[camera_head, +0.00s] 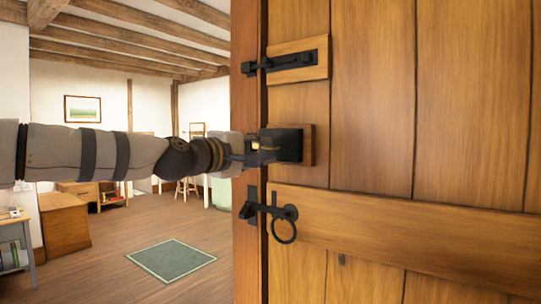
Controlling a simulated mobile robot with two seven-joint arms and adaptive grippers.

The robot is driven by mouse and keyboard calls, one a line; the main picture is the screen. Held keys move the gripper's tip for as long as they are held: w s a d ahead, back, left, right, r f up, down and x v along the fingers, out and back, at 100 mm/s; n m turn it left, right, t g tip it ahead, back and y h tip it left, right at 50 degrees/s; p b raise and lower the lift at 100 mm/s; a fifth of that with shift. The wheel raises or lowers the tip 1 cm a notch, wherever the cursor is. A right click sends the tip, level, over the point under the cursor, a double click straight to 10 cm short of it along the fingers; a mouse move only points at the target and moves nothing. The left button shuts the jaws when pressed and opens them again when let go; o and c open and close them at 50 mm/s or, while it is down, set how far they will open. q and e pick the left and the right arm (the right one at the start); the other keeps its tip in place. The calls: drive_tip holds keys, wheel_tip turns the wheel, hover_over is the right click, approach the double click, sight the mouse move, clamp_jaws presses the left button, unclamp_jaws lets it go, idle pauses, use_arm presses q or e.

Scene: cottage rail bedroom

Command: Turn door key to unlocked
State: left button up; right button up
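The wooden plank door (375,100) fills the right side of the head view. A black lock box (290,145) on a wooden block sits at its left edge, at mid height. My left gripper (262,147) reaches in from the left, with its fingertips right at the lock box. A small brass-coloured bit, which looks like the door key (255,146), shows among the fingers. The fingers hide most of it, so I cannot tell its turn angle or whether they grip it. My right gripper is not in view.
A black slide bolt (290,62) is above the lock, and a ring-handled latch (284,222) is below it. Left of the door is a room with a wooden chest (65,222), a small side table (18,245) and a green rug (172,260) on open floor.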

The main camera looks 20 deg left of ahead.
use_arm(q)
drive_tip(key=shift+x, duration=1.25)
drive_tip(key=shift+w+r, duration=0.15)
clamp_jaws()
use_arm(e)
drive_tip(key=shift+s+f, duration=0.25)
